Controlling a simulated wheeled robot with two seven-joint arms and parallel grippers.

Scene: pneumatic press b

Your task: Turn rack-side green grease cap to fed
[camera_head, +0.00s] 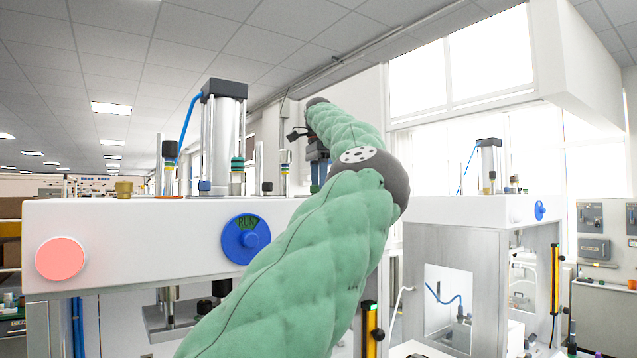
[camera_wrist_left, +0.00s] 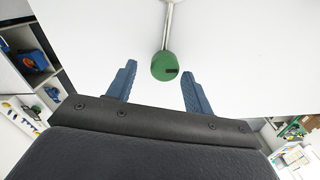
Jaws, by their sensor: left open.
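A green grease cap (camera_wrist_left: 164,66) with a dark mark on its face shows in the left wrist view, at the end of a thin metal stem against a white surface. My left gripper (camera_wrist_left: 159,72) is open, with one blue finger on each side of the cap in the picture. I see no finger touching it, and the depth between them is hard to judge. In the head view my left gripper (camera_head: 319,186) points down over the top of the white press (camera_head: 150,225), partly hidden by my green-sleeved arm. I cannot make out this cap there. My right gripper is not in view.
On the press front are a pink-red round button (camera_head: 60,258) and a blue dial (camera_head: 245,239). A tall cylinder (camera_head: 222,135) and several rods stand on top, left of the gripper. A second press (camera_head: 480,209) stands at the right. Shelves (camera_wrist_left: 38,60) show left in the wrist view.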

